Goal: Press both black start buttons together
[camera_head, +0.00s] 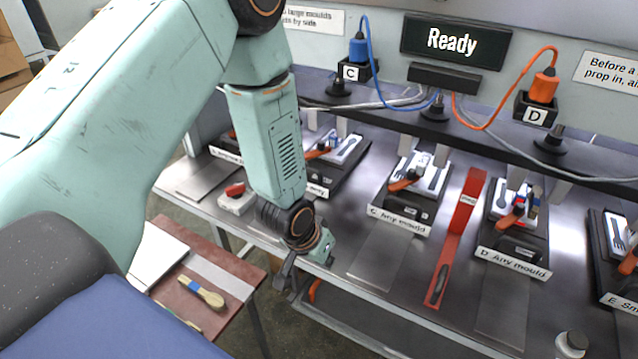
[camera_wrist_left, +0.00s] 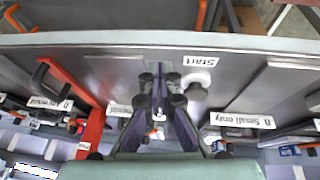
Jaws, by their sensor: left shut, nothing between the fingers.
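One start button (camera_head: 575,341), a dark cap on a pale round base, stands at the lower right of the head view near the bench's front edge. Another round button (camera_wrist_left: 196,82) shows in the left wrist view, beside an upside-down "Start" label (camera_wrist_left: 208,61); in the head view my left arm and gripper hide it. My left gripper (camera_head: 286,281) is shut and empty at the bench's front edge. In the left wrist view its fingertips (camera_wrist_left: 161,80) are just left of that button; I cannot tell whether they touch it. My right gripper is in neither view.
A red bar (camera_head: 459,225) lies between the "C" (camera_head: 398,220) and "D" (camera_head: 513,262) moulds. A red-topped white box (camera_head: 236,199) is left of my arm. A brush (camera_head: 202,293) lies on a lower side table. A sign reads "Ready" (camera_head: 452,40).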

